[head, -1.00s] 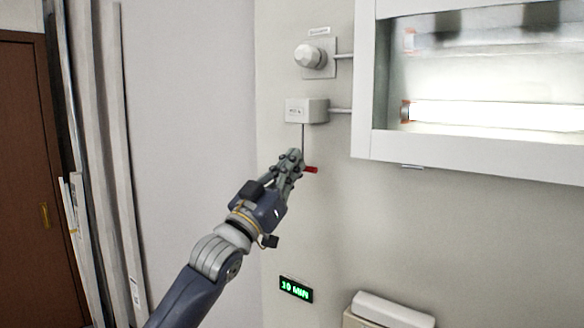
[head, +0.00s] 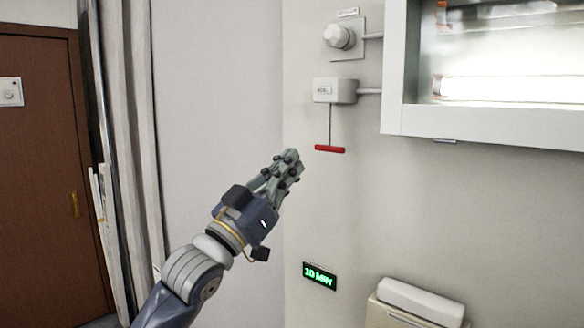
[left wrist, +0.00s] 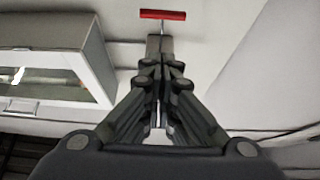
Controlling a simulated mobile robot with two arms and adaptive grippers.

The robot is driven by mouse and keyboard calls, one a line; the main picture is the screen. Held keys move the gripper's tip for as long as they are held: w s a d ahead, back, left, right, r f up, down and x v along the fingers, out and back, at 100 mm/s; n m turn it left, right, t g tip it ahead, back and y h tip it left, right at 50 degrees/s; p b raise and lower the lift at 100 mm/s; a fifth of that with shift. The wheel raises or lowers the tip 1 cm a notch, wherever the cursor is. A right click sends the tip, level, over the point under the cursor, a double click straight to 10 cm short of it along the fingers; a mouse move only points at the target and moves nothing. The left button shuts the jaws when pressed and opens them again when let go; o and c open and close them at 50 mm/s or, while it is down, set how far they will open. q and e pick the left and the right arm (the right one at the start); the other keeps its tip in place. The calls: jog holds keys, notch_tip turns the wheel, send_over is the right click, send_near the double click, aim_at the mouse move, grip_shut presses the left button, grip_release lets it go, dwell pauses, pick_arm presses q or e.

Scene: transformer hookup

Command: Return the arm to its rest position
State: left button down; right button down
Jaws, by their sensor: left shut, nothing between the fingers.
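My left gripper (head: 291,158) is shut and empty in the middle of the head view, below and to the left of a red pull handle (head: 330,149). The handle hangs on a thin rod from a white switch box (head: 335,91) on the wall. A gap shows between fingertips and handle. In the left wrist view the closed fingertips (left wrist: 160,45) point at the red handle (left wrist: 163,15), which lies beyond them. My right gripper is not in view.
A lit, white-framed cabinet (head: 392,121) juts out at the upper right. A round knob (head: 338,36) sits above the box. A green "10 MIN" display (head: 319,275) and a pale bin-like box (head: 420,301) are lower. Boards (head: 120,150) and a brown door (head: 40,180) stand left.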

pick_arm(q)
jog(key=shift+w+f, duration=0.1)
jog(key=shift+f, duration=0.05)
